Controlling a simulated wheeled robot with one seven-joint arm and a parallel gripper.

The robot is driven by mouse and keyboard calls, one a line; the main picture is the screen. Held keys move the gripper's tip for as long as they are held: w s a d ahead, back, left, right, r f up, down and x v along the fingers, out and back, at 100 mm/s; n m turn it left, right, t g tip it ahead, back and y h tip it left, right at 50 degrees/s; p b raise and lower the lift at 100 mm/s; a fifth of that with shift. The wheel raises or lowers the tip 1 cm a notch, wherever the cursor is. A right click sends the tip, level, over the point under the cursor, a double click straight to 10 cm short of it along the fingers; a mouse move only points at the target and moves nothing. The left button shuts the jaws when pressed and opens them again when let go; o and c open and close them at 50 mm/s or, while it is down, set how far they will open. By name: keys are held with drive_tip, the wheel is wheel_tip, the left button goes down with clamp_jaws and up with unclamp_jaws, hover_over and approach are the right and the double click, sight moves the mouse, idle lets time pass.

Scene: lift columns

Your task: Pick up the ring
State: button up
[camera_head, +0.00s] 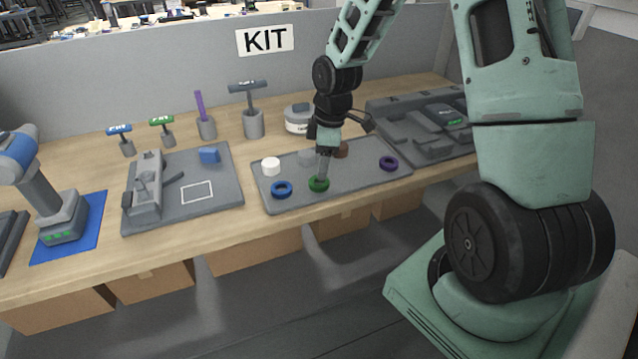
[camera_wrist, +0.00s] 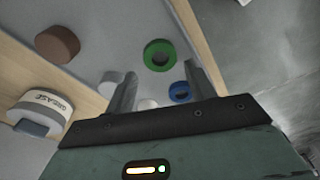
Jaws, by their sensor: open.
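Three rings lie on a grey tray (camera_head: 345,184): a blue ring (camera_head: 281,189) at the left, a green ring (camera_head: 318,184) in the middle and a purple ring (camera_head: 388,163) at the right. My gripper (camera_head: 321,176) is over the tray, close to the green ring in the head view, and partly covers it. In the wrist view my gripper (camera_wrist: 162,83) is open, with nothing between its two fingers. The green ring (camera_wrist: 160,55) shows just beyond the fingertips, and the blue ring (camera_wrist: 180,92) shows near the right finger.
A white cylinder (camera_head: 271,166) and a brown one (camera_wrist: 57,44) also stand on the tray. A grease tin (camera_head: 297,118) is behind it. A grey fixture board (camera_head: 216,199) is at the left, another grey fixture (camera_head: 420,125) at the right. Upright tools stand at the back left.

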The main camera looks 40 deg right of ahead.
drive_tip(key=f, duration=0.5)
drive_tip(key=shift+w+a+p, duration=0.2)
drive_tip(key=shift+a+p, duration=0.1)
drive_tip(key=c, duration=0.8)
drive_tip(key=shift+o, duration=0.2)
drive_tip(key=shift+r, duration=0.15)
wheel_tip(320, 180, up, 11)
drive_tip(key=p, duration=0.1)
